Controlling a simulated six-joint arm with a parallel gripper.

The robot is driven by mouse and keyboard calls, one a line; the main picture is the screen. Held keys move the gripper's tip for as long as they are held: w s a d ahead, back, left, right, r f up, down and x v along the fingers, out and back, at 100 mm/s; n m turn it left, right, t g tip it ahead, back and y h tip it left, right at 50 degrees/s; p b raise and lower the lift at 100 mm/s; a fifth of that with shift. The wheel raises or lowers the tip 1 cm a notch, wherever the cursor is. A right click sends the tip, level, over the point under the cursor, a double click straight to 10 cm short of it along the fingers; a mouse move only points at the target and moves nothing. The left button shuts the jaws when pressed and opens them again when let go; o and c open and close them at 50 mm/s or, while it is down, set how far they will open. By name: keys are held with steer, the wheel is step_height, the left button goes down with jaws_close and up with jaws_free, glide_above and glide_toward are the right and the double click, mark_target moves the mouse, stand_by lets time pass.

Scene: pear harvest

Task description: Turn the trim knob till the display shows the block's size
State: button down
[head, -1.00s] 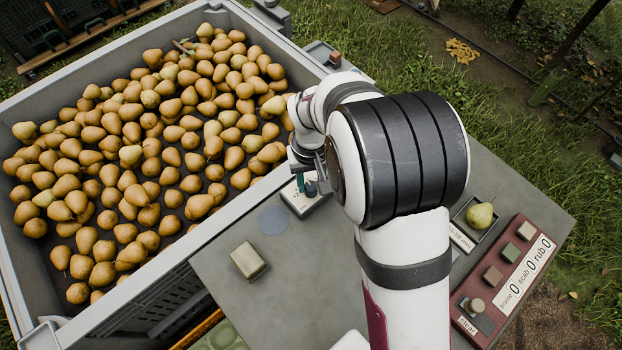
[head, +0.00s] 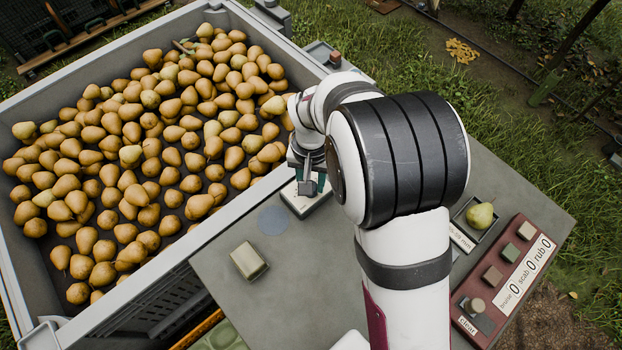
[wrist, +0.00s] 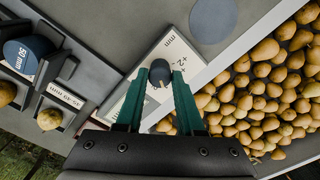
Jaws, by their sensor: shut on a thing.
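The trim knob (wrist: 159,72) is a dark round knob with a pale mark, on a pale box (wrist: 146,58) printed with "mm" and "+2". The box also shows in the head view (head: 304,203), where my gripper hides the knob. My gripper (wrist: 157,76) has its green fingers on both sides of the knob and is shut on it. In the head view my gripper (head: 312,187) is over the box. A blue round block (wrist: 27,54) marked "50 mm" sits in a dark holder at the left of the wrist view. I cannot read a display value.
A large grey bin (head: 165,262) full of pears borders the table (head: 222,290). A beige block (head: 249,260) stands near a blue-grey disc (head: 273,220). At right are a pear (head: 480,216) in a tray and a red counter panel (head: 500,285) reading zeros.

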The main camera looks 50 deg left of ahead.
steer(key=c, duration=0.5)
jaws_free()
steer(key=shift+c, duration=0.2)
steer(key=shift+r, duration=0.1)
step_height(320, 180, up, 16)
steer(key=shift+f, duration=0.2)
